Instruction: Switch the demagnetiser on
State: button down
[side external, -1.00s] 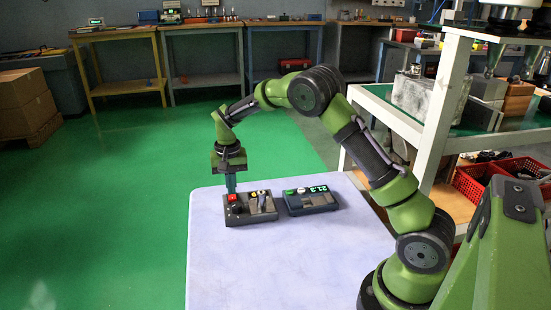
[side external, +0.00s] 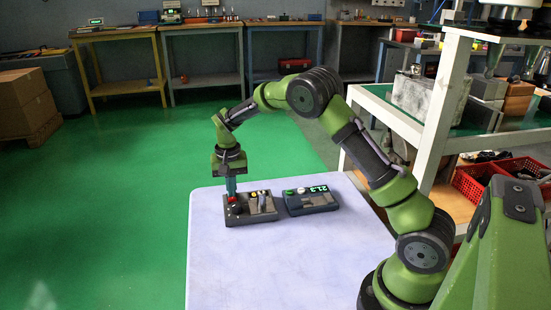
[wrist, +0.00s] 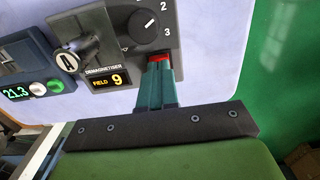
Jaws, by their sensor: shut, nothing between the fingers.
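The demagnetiser (side external: 262,214) is a dark grey box on the pale table, named by its label in the wrist view (wrist: 122,68). Its display (wrist: 110,80) is lit and reads FIELD 9. It carries a black dial (wrist: 143,24) with numbers around it and a lever marked A (wrist: 70,58). A red switch (wrist: 160,57) sits at the box's edge, mostly hidden by my fingertips. My gripper (side external: 231,195) points down, shut and empty, with its tips at the red switch. I cannot tell how far the switch is pressed.
A second grey device (side external: 312,207) with a green readout of 21.3 stands just right of the demagnetiser. The front of the table (side external: 260,265) is bare. A white shelf frame (side external: 440,110) with red baskets stands at the right.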

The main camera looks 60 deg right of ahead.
jog(key=shift+f, duration=0.5)
jog(key=shift+r, duration=3.55)
jog(key=s+a+r+n+t, duration=0.1)
jog(key=s+a+r+t, duration=0.1)
jog(key=s, duration=0.7)
jog(key=s+a+r+n+t+y, duration=0.1)
jog(key=s+a+r+n+t, duration=0.1)
jog(key=s+a+r, duration=0.3)
jog(key=s+a+r+n+t+y, duration=0.1)
jog(key=s+r, duration=0.5)
jog(key=s, duration=0.6)
jog(key=a+n+t, duration=0.1)
jog(key=a+t, duration=0.1)
jog(key=a, duration=0.1)
jog(key=shift+s, duration=0.35)
